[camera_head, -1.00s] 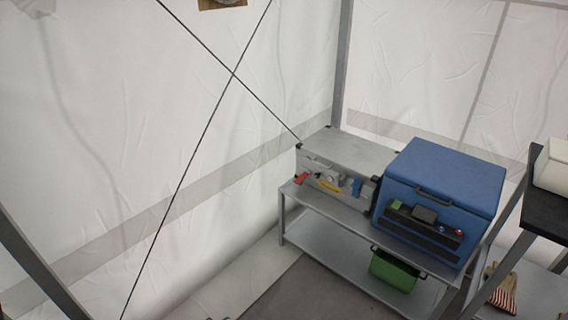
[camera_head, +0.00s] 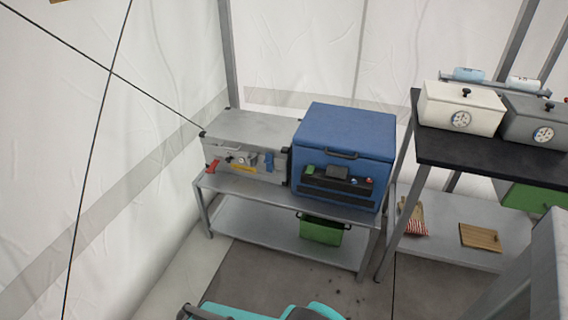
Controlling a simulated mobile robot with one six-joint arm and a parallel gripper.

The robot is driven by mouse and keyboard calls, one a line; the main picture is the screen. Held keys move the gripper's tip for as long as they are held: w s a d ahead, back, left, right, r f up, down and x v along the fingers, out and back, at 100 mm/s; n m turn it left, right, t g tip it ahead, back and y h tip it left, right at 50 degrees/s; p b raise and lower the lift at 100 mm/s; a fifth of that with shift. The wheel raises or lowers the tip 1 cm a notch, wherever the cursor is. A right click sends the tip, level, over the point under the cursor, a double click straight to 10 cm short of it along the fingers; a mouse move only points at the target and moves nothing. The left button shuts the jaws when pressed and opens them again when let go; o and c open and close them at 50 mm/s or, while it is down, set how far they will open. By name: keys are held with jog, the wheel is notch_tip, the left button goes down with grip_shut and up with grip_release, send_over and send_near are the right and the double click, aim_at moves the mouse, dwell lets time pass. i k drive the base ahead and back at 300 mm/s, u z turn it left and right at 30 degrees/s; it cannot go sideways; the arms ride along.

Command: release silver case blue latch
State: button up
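The silver case (camera_head: 243,130) stands on the left part of a low metal bench against the tent wall. Its front faces me. A blue latch (camera_head: 269,161) sits at the right of its front. A red latch (camera_head: 212,166) is at the left, with a yellow piece (camera_head: 243,169) and a small round fitting between them. The case lid looks closed. Whether the blue latch is fastened is too small to tell. My gripper is not clearly in view; only turquoise and dark parts show at the bottom edge, well apart from the case.
A blue cooler-like box (camera_head: 343,145) stands directly right of the case. The metal bench (camera_head: 228,188) has a lower shelf with a green bin (camera_head: 322,229). A black-topped table (camera_head: 470,155) at the right holds white and grey boxes. Open floor lies in front.

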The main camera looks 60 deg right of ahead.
aim_at(269, 160)
jog(key=u, duration=0.05)
jog(key=k, duration=0.15)
jog(key=z, duration=1.7)
jog(key=k, duration=0.85)
jog(key=u, duration=0.15)
jog(key=i, duration=0.65)
